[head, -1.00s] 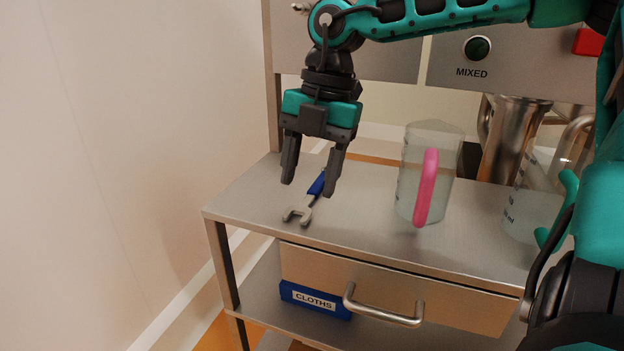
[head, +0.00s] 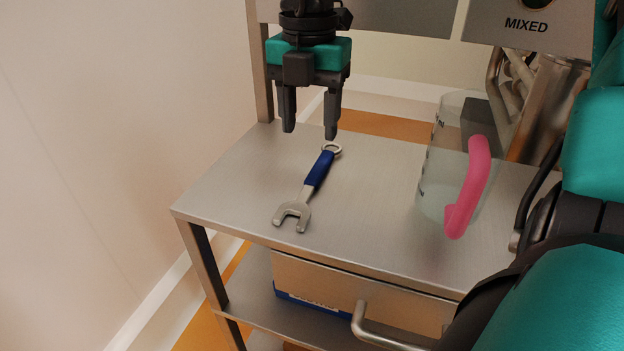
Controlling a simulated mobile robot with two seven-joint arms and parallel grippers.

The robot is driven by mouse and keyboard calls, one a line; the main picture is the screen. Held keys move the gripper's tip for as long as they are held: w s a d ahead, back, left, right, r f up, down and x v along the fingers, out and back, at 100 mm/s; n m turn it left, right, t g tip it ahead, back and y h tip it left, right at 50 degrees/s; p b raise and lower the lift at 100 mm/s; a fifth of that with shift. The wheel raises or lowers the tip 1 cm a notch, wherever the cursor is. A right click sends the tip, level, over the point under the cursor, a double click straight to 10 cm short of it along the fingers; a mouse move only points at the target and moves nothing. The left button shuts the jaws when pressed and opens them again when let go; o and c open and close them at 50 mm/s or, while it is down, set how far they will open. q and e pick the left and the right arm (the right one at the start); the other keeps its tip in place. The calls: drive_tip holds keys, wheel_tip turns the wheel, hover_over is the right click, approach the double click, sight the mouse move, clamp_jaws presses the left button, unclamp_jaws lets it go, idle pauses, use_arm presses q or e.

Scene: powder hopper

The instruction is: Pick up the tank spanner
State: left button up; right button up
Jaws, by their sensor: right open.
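The tank spanner (head: 318,172) lies on the left part of the steel table top (head: 235,190). It has a blue grip, an open grey jaw toward the front edge and a small ring at its far end. My right gripper (head: 310,133) is open and empty, pointing down. In the picture its fingertips are just above the ring end of the spanner; it appears to be above the table and not touching the spanner. My left gripper is not in view.
A clear jug with a pink handle (head: 467,190) stands to the right on the table. A steel vessel (head: 545,105) is behind it. Below are a drawer with a bar handle (head: 385,335) and a blue box (head: 315,304). A wall is at left.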

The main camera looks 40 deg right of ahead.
sight(312, 178)
wheel_tip(312, 178, down, 9)
drive_tip(key=shift+s+d+f+b, duration=0.15)
drive_tip(key=shift+f+b, duration=0.05)
drive_tip(key=shift+b, duration=0.2)
drive_tip(key=shift+r, duration=0.1)
clamp_jaws()
idle(0.4)
